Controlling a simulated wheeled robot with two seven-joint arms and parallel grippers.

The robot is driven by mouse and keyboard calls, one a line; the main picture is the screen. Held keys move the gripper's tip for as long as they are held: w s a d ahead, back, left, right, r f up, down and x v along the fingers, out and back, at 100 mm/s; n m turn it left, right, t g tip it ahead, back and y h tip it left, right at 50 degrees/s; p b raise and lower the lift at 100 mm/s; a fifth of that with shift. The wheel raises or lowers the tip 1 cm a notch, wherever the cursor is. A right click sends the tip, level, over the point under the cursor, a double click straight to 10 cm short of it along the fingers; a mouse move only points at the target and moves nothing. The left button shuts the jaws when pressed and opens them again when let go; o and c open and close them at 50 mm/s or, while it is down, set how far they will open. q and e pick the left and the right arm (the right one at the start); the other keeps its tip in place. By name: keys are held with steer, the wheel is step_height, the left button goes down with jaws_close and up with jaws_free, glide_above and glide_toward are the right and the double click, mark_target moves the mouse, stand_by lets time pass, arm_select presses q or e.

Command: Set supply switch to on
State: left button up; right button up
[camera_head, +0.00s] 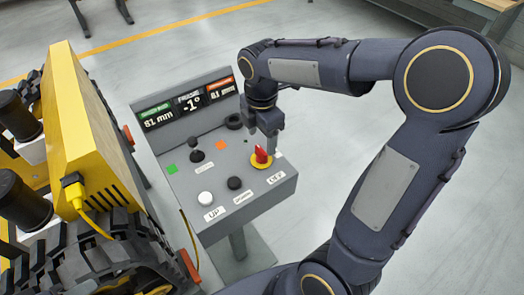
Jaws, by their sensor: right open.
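A grey control console (210,170) stands at the middle of the head view. A red rotary knob on a yellow round base (262,160) sits at the right of its sloped panel; it looks like the supply switch, though the labels are too small to read surely. My right gripper (262,138) is open and points down just above and behind the red knob. Its fingertips are close to the knob; I cannot tell whether they touch it. My left gripper is not in view.
The panel also carries a white button (205,198), a black button (234,183), a black joystick (196,155) and a display strip (186,103). A yellow tracked machine (85,130) stands close on the left, with a yellow cable. Floor right of the console is clear.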

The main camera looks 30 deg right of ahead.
mark_target(261, 149)
step_height(261, 149, down, 6)
steer(key=shift+r, duration=0.25)
steer(key=shift+a, duration=0.1)
steer(key=c, duration=1)
